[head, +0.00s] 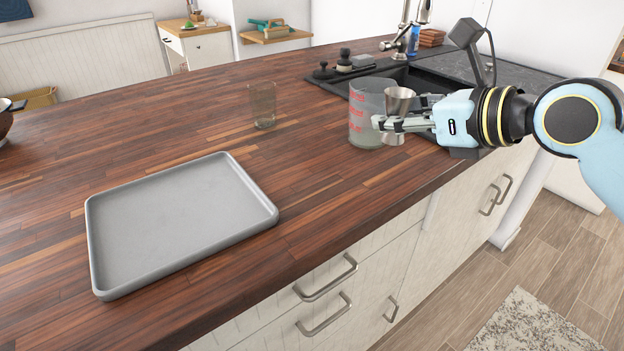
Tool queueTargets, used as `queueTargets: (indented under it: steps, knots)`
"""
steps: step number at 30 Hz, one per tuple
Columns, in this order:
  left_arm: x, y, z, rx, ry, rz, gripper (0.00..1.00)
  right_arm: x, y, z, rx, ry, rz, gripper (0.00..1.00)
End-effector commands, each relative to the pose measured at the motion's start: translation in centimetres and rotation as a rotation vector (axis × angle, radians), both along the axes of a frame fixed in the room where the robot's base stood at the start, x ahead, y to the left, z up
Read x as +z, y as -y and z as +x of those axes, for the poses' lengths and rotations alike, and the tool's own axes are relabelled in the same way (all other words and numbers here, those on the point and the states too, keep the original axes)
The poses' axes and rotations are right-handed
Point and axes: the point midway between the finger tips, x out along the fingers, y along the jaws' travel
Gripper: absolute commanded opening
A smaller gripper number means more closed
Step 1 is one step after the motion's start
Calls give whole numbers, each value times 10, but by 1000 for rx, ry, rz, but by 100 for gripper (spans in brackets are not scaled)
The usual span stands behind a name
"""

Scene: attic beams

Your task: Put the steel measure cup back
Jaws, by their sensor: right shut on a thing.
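The steel measure cup (399,101) is a small shiny hourglass-shaped jigger, upright in the jaws of my right gripper (388,123). The gripper comes in from the right and is shut on the cup. A clear measuring jug with red markings (361,112) stands just behind and left of the cup; whether they touch I cannot tell. The gripper hides part of the cup's middle. My left gripper is not in view.
A grey tray (172,222) lies at the front left of the wooden counter (330,190). A drinking glass (263,104) stands left of the jug. A dark sink (420,78) with a tap (402,38) is behind. The counter between tray and jug is clear.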

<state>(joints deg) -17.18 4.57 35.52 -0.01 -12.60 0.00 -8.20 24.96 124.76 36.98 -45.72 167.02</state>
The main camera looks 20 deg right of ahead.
Motion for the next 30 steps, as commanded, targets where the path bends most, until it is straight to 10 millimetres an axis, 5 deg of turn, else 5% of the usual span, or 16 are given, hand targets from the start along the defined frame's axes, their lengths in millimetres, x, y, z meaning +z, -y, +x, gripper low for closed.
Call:
queueTargets:
  steps: [5, 15, 23, 30]
  knots:
    - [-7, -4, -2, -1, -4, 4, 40, -10, -17, 9, -10, 2, 9, 0]
    - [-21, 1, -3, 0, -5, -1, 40, -57, -72, 65, -5, 0, 6, 0]
    - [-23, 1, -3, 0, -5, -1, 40, -72, -85, 79, -5, 1, 0, 0]
    - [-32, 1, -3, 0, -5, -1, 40, -107, -84, 79, -6, -2, 1, 0]
